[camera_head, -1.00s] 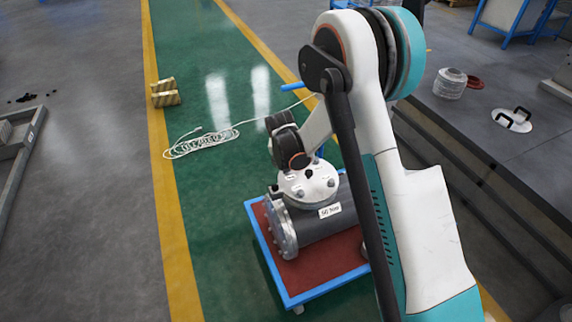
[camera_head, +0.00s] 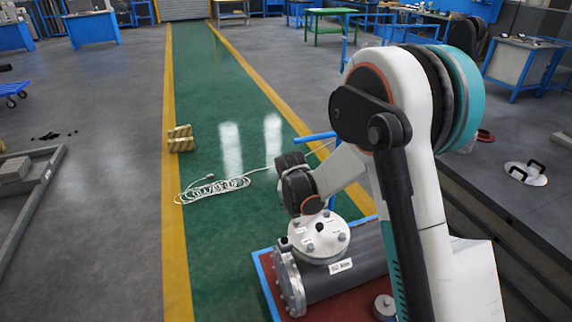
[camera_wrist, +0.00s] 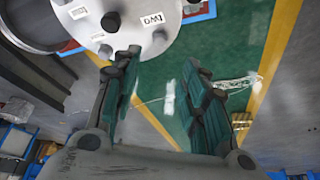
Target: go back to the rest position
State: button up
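The grey flanged shell (camera_head: 330,283) lies on its side on a red-topped cart with a blue edge (camera_head: 263,272). A round bolted cover (camera_head: 320,236) with small white labels sits on its upward neck. My arm's bent links stand over the right of the head view, and my gripper's fingers cannot be made out there. In the wrist view my gripper (camera_wrist: 160,68) has its two fingers wide apart with nothing between them. The cover (camera_wrist: 125,20) shows beyond the fingertips, apart from them as far as I can tell.
A coiled white cable (camera_head: 215,188) and wooden blocks (camera_head: 180,138) lie on the green lane (camera_head: 200,90) left of the cart. A grey raised platform (camera_head: 500,200) stands at right, with a handled white disc (camera_head: 526,173). Grey floor at left is mostly open.

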jog(key=s+d+r+n+t, duration=0.1)
jog(key=s+d+r, duration=0.3)
jog(key=s+r, duration=0.45)
jog(key=s+d+r, duration=0.3)
jog(key=s+r, duration=0.3)
jog(key=r, duration=0.5)
jog(key=s+d+r+n+t, duration=0.1)
jog(key=s+d, duration=0.1)
jog(key=s, duration=0.7)
jog(key=s+d+r+n+y, duration=0.1)
jog(key=s+d+r, duration=0.1)
jog(key=s, duration=0.8)
jog(key=shift+s+t, duration=0.3)
jog(key=shift+t, duration=0.1)
dwell(0.3)
